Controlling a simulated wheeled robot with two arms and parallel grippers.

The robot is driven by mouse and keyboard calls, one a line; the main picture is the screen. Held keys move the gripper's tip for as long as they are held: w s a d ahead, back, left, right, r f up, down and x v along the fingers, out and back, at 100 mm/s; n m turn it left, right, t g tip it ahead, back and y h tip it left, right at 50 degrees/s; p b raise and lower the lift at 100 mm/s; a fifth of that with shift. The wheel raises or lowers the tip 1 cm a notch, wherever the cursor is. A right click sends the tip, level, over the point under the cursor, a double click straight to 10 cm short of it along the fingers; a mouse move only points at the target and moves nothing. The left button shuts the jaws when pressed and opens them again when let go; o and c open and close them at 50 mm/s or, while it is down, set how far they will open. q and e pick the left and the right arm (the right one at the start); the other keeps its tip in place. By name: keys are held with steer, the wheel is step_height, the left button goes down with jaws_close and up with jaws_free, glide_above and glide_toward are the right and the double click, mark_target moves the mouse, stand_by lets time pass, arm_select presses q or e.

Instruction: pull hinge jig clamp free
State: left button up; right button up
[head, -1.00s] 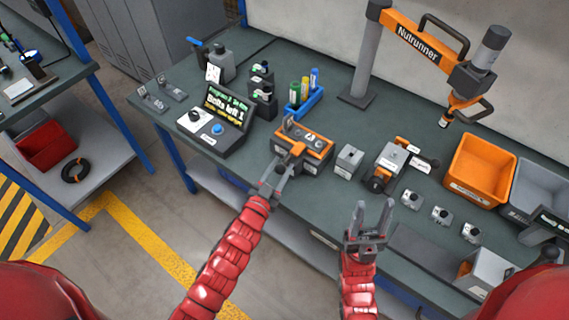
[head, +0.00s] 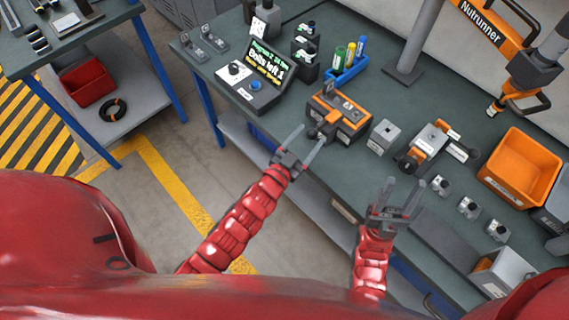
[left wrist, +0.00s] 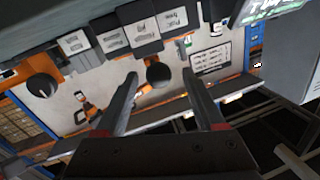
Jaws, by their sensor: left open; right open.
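The hinge jig (head: 350,120) is an orange-topped dark block near the bench's front edge in the head view. A dark clamp knob (head: 314,131) sticks out at its front left. My left gripper (head: 312,135) is open in front of the jig, its fingertips close to the knob. In the left wrist view, a round black knob (left wrist: 158,75) shows between the two open fingertips (left wrist: 160,80), with no finger visibly closed on it. Whether the clamp is still seated in the jig I cannot tell. My right gripper (head: 406,184) is open and empty at the bench's front edge.
A grey block (head: 382,136) and an orange-handled fixture (head: 428,146) stand right of the jig. A display console (head: 258,83) and a blue marker holder (head: 347,68) stand behind left. An orange bin (head: 520,168) and nutrunner (head: 490,30) are at right.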

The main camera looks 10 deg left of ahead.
arm_select(q)
steer(key=v, duration=1.5)
steer(key=shift+s+b, duration=0.2)
steer(key=shift+b, duration=0.1)
